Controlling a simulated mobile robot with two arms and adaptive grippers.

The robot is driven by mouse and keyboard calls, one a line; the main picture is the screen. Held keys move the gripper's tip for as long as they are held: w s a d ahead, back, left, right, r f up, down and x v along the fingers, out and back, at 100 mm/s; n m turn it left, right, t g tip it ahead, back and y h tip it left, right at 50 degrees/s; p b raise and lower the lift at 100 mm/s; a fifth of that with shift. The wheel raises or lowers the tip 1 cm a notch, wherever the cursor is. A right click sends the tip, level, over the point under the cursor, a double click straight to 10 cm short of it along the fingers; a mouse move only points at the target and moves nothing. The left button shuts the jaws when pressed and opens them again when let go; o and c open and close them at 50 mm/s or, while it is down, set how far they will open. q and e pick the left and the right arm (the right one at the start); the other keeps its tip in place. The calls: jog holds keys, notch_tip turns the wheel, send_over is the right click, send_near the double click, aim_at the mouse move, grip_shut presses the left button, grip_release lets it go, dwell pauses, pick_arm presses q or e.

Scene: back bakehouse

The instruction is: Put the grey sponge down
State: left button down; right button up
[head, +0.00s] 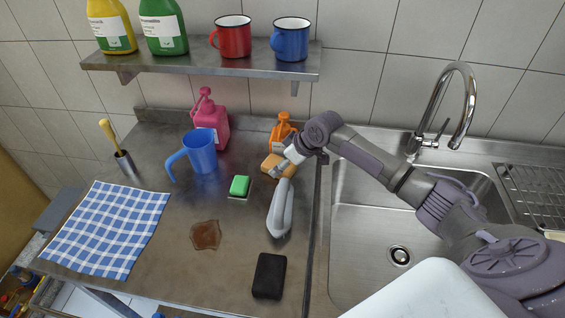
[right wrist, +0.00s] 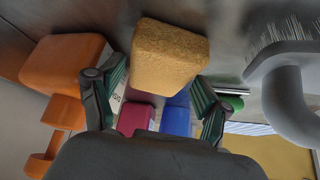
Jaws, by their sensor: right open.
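My right gripper (head: 287,160) is open at the counter's right side, near the sink; its two fingers (right wrist: 157,88) are spread in the right wrist view. A tan-yellow sponge (head: 273,167) is right by the fingertips. In the right wrist view this sponge (right wrist: 170,58) shows just beyond and between the fingertips; I cannot tell whether it touches them. No plainly grey sponge shows. A dark, nearly black block (head: 269,276), perhaps a sponge, lies at the counter's front right. My left gripper is out of view.
A grey brush (head: 281,209), green sponge (head: 240,186), brown spill (head: 205,235), blue jug (head: 202,152), pink bottle (head: 212,118) and orange bottle (head: 283,131) are on the counter (head: 160,265). A checked cloth (head: 108,228) lies left. The sink (head: 365,230) is right.

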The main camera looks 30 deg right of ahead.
jog(key=b+v, duration=0.1)
jog(key=v, duration=1.1)
jog(key=shift+b, duration=0.3)
